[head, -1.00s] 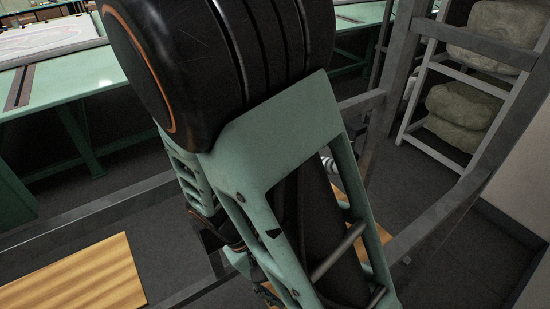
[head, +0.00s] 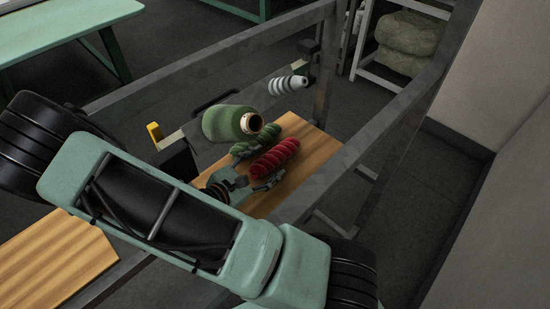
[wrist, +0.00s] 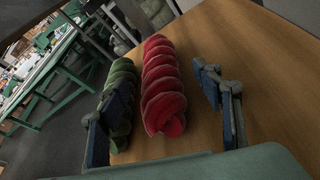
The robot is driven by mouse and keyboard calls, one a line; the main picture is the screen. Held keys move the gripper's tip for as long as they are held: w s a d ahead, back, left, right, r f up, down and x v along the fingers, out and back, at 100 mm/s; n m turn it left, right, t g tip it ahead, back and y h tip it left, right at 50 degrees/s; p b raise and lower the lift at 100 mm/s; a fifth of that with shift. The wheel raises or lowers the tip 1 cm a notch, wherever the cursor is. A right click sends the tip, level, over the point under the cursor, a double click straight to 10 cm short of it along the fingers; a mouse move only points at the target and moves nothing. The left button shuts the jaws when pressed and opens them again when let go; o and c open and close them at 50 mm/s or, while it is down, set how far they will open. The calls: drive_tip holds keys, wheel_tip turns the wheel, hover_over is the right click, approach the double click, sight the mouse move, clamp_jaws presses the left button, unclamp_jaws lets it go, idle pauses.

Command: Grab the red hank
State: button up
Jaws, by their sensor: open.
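The red hank (head: 275,158) is a twisted red bundle lying on the wooden board (head: 311,150). In the wrist view the red hank (wrist: 162,88) lies lengthwise ahead of my gripper (wrist: 165,115), in line with the gap between its two blue-padded fingers. My gripper (head: 252,184) is open and empty, at the near end of the red hank. A green hank (head: 256,139) lies beside the red one on its left; in the wrist view this green hank (wrist: 121,92) is partly behind the left finger. I cannot tell whether the fingers touch either hank.
A green yarn cone (head: 226,123) lies on its side just behind the hanks, and a grey-white striped cone (head: 288,84) is farther back. Grey metal rails (head: 385,120) frame the board. A yellow-topped post (head: 154,131) stands at left. The board right of the red hank is bare.

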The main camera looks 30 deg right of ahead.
sight(277, 153)
drive_tip(key=x, duration=0.3)
drive_tip(key=shift+w+d+r, duration=0.15)
drive_tip(key=shift+d+r, duration=0.1)
drive_tip(key=shift+d, duration=0.25)
drive_tip(key=shift+w+d+f, duration=0.2)
drive_tip(key=shift+w+d, duration=0.1)
drive_tip(key=shift+d, duration=0.2)
drive_tip(key=shift+c, duration=0.7)
drive_tip(key=c, duration=1.2)
drive_tip(key=shift+o, duration=0.2)
drive_tip(key=shift+r, duration=0.1)
